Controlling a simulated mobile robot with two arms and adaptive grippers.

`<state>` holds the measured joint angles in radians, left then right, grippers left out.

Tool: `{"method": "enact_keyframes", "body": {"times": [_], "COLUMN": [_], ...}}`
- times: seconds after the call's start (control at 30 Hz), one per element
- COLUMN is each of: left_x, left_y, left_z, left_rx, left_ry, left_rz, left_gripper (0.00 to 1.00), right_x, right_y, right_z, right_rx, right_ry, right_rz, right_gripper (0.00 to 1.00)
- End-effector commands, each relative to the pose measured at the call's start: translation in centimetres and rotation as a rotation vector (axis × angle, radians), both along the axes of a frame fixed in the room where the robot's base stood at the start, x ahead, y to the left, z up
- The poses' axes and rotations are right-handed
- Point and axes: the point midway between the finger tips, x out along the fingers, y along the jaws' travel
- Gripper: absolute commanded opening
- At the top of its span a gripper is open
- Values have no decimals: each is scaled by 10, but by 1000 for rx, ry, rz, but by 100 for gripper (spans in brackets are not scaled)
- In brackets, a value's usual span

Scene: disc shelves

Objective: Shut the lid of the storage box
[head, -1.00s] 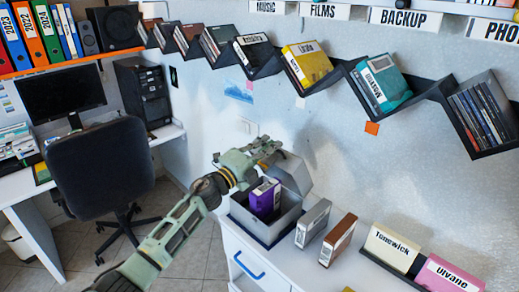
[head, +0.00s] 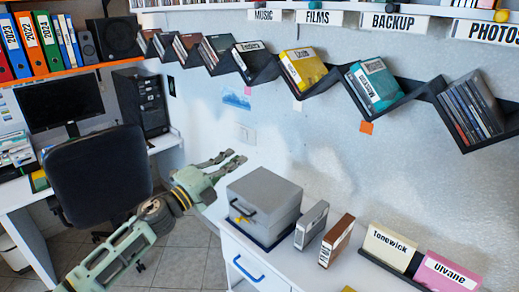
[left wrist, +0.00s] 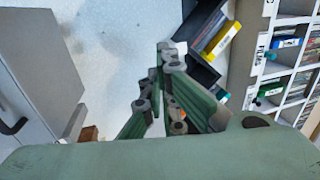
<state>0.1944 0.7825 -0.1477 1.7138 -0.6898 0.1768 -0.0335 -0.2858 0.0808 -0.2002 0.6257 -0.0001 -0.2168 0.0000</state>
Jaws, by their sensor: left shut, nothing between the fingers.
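The grey storage box (head: 268,205) stands on the white cabinet top, and its lid (head: 262,188) is down over it. The dark handle (head: 241,210) is on its left-facing side. The inside of the box is hidden. My left gripper (head: 237,156) is shut and empty, in the air just behind and left of the box, apart from it in the picture. In the left wrist view the gripper's fingers (left wrist: 165,100) show in the middle, and the grey box (left wrist: 40,65) fills the left side. My right gripper is not in view.
A grey case (head: 311,225) and a brown case (head: 337,240) stand right of the box. A zigzag wall shelf (head: 405,100) runs above. An office chair (head: 97,175) stands left.

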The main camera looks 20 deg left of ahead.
Motion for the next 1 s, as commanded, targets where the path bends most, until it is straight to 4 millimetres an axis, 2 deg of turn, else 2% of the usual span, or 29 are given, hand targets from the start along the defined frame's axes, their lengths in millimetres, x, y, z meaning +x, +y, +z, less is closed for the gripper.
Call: {"method": "enact_keyframes", "body": {"times": [0.17, 0.27, 0.37, 0.47, 0.57, 0.6, 0.7, 0.83, 1.0], "left_x": [-2, -7, -21, -47, -87, -107, -161, -225, -288], "left_y": [-1, -5, -7, -8, -12, -16, -30, -51, -75], "left_z": [-4, -19, -50, -97, -151, -173, -222, -261, -285], "left_rx": [-24, -117, -287, -488, -672, -738, -873, -976, -1043], "left_ry": [10, 48, 139, 287, 471, 553, 762, 984, 1192], "left_rz": [11, 60, 165, 306, 457, 517, 659, 790, 896], "left_gripper": [0, 0, 0, 0, 0, 0, 0, 0, 0], "right_x": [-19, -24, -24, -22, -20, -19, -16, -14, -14], "right_y": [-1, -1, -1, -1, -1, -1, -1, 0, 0], "right_z": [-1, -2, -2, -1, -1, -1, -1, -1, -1], "right_rx": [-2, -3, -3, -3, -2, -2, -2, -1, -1], "right_ry": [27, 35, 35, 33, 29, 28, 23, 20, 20], "right_rz": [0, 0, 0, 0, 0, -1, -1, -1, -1], "right_gripper": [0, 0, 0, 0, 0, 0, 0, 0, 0]}}
